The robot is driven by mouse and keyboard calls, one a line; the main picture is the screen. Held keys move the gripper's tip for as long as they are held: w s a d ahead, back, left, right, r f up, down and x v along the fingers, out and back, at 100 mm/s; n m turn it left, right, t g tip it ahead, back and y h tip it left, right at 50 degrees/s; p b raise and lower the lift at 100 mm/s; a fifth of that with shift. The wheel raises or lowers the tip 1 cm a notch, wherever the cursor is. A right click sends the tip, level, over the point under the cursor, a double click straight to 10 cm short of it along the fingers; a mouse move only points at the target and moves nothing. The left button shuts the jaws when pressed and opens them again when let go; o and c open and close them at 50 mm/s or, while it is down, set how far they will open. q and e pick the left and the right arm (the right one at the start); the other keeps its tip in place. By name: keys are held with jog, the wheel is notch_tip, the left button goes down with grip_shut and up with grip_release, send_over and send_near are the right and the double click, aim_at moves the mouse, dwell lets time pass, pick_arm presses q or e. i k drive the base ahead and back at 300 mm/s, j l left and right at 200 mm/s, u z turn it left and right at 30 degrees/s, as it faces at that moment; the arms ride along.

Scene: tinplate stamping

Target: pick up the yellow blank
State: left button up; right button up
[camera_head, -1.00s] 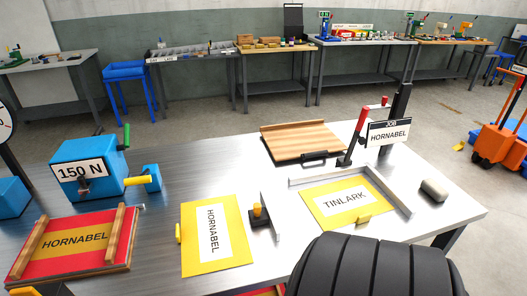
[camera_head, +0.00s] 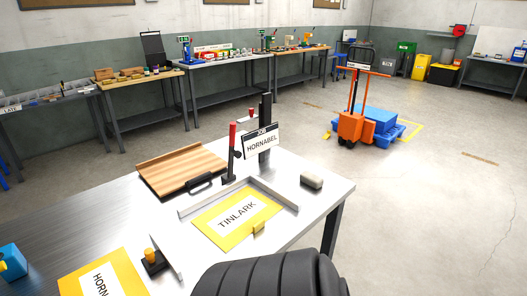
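Two yellow blanks with white labels lie flat on the metal table (camera_head: 60,225). The TINLARK yellow blank (camera_head: 262,199) lies inside a low metal corner fence (camera_head: 229,196) and has a small yellow tab on its near edge. The HORNABEL yellow blank (camera_head: 77,284) is at the lower left, partly cut off by the picture's bottom edge. A dark ribbed part of my own body covers the bottom centre. Neither of my grippers is in view.
A wooden board (camera_head: 180,169) with a black handle lies behind the fence. A red-handled lever (camera_head: 232,150) and a JOB HORNABEL sign (camera_head: 262,142) stand behind the TINLARK blank. A grey block (camera_head: 312,181) sits at right. Open floor lies beyond the table's right edge.

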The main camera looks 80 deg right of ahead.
aim_at(227, 224)
jog(key=z, duration=2.6)
